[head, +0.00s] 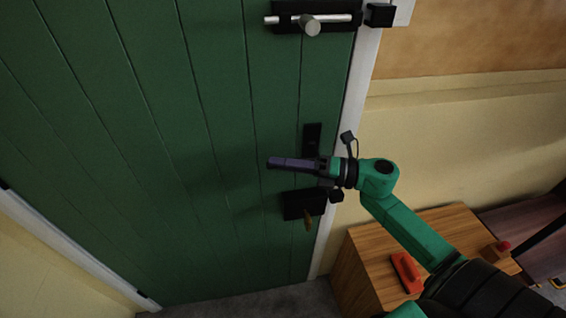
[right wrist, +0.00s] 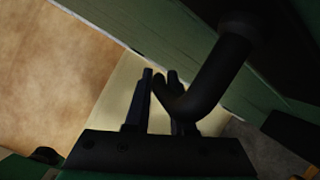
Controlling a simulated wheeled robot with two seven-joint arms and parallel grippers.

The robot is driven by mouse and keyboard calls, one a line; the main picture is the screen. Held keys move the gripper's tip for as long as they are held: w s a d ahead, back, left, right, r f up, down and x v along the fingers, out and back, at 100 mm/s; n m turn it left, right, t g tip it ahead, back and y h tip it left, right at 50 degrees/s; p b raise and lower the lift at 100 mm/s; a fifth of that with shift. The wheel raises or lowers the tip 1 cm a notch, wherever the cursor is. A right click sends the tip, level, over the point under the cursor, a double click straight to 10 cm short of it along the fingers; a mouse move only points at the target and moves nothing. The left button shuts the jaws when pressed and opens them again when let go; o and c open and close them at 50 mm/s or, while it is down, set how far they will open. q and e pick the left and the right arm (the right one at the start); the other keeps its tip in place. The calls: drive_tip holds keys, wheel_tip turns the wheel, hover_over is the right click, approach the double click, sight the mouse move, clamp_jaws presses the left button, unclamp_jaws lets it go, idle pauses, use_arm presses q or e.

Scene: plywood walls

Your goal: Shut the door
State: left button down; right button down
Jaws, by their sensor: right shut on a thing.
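The green plank door (head: 150,120) fills the left and middle of the head view. Its right edge lies along the white frame (head: 362,75), with no clear gap visible. A black handle plate (head: 312,135) sits near that edge. My right gripper (head: 275,163) is at the handle, over the plate. In the right wrist view, the curved black door handle (right wrist: 222,75) runs in to the fingers (right wrist: 160,85), which are shut on it. The gripper hides most of the handle in the head view. My left gripper is out of view.
A silver bolt (head: 335,18) on a black plate is above, its end short of the black keeper (head: 380,15). A lock box (head: 300,205) with a brass key (head: 308,224) is below. A wooden cabinet (head: 350,275) with a red object (head: 406,272) stands right.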

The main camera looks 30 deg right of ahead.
drive_tip(key=shift+w+d+r, duration=0.1)
drive_tip(key=shift+r, duration=0.1)
idle(0.6)
drive_tip(key=shift+p, duration=0.3)
drive_tip(key=shift+d+f+n+g+h+p, duration=0.15)
drive_tip(key=shift+f+n+g+h+p, duration=0.45)
drive_tip(key=shift+h+p, duration=0.55)
drive_tip(key=f+g+h+p, duration=0.1)
drive_tip(key=f+h+p, duration=0.1)
drive_tip(key=d+f+n+g+h+p, duration=0.1)
drive_tip(key=h+p, duration=0.1)
drive_tip(key=p, duration=0.1)
drive_tip(key=shift+s+d+f, duration=0.15)
drive_tip(key=shift+s+f, duration=0.05)
drive_tip(key=shift+f, duration=0.15)
